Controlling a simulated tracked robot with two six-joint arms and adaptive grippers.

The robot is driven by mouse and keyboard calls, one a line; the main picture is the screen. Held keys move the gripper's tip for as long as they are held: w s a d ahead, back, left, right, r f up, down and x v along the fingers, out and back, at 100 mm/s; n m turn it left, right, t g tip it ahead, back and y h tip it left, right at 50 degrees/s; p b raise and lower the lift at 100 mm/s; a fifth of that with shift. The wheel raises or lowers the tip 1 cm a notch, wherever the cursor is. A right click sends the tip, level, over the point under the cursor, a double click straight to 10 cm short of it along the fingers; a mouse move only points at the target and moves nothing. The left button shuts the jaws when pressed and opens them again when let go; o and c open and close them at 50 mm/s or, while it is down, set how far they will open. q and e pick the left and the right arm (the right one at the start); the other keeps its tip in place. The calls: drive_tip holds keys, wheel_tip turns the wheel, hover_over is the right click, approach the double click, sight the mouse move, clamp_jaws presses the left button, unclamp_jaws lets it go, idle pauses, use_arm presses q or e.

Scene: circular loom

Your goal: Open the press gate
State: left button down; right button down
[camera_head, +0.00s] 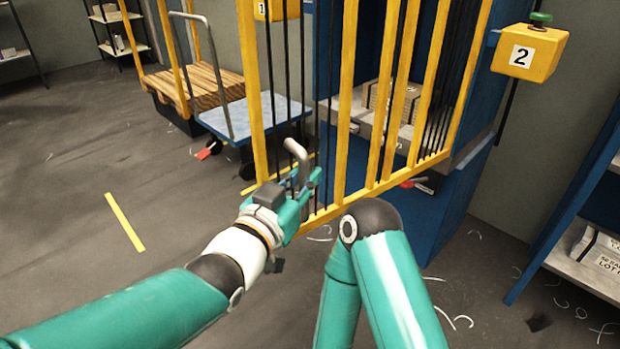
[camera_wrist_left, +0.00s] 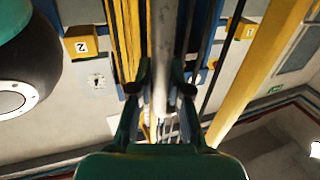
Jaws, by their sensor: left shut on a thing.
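The press gate (camera_head: 343,110) is a tall frame of yellow posts with thin black bars between them, standing in front of the blue press (camera_head: 425,225). I cannot tell how far it is swung. A grey bent handle (camera_head: 297,150) is at the gate's left part, low down. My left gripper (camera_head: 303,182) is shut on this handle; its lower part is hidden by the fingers. In the left wrist view the grey handle bar (camera_wrist_left: 162,55) runs between the two fingertips (camera_wrist_left: 161,88). Only the links of my right arm show; its gripper is out of view.
A yellow box marked 2 (camera_head: 521,57) with a green button is at the right, and a box marked 1 (camera_head: 262,10) is behind the gate. A blue cart (camera_head: 245,117) and a wooden cart (camera_head: 190,85) stand left. Shelving (camera_head: 585,265) is at right.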

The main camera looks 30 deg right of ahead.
use_arm(q)
drive_tip(key=shift+w+a+f, duration=0.1)
drive_tip(key=c, duration=1.1)
unclamp_jaws()
drive_tip(key=v, duration=1.2)
